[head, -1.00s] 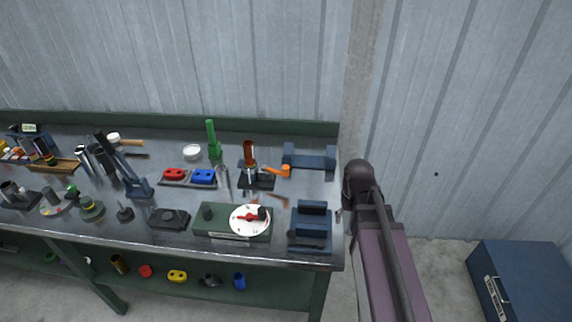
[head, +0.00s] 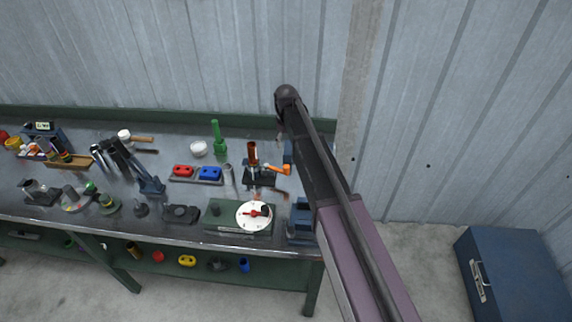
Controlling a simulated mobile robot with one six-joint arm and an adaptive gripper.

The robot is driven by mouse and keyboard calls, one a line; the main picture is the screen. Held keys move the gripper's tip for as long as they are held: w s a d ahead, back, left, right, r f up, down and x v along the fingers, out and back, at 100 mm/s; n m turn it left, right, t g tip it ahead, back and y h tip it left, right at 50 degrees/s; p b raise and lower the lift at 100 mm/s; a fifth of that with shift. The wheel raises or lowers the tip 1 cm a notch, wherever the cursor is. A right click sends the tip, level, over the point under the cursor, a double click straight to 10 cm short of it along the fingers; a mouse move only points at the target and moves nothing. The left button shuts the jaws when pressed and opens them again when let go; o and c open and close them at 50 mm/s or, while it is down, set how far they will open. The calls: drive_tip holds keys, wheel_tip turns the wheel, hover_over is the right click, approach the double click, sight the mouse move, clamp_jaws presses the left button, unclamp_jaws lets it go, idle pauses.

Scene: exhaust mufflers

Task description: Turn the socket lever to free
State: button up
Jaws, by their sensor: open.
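An orange lever (head: 279,169) sticks out to the right from a dark socket block (head: 258,180) on the bench. A brown tube (head: 253,153) stands upright in that socket. My arm reaches in from the lower right, its dark end joint above the back of the bench. My gripper (head: 281,136) hangs below that joint, mostly hidden by the arm; only a small grey tip shows. It is open, behind and above the lever, and appears apart from it. I cannot see anything between its jaws.
A green box with a white dial (head: 254,215) stands in front of the socket. Red and blue blocks (head: 196,173) and a green bottle-like part (head: 217,135) are to its left. My arm covers dark-blue stands at the bench's right end. A blue chest (head: 520,275) sits on the floor right.

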sight(286, 166)
drive_tip(key=shift+f, duration=0.15)
wheel_tip(286, 166, down, 14)
drive_tip(key=b, duration=1.4)
drive_tip(key=shift+r, duration=0.2)
idle(0.5)
clamp_jaws()
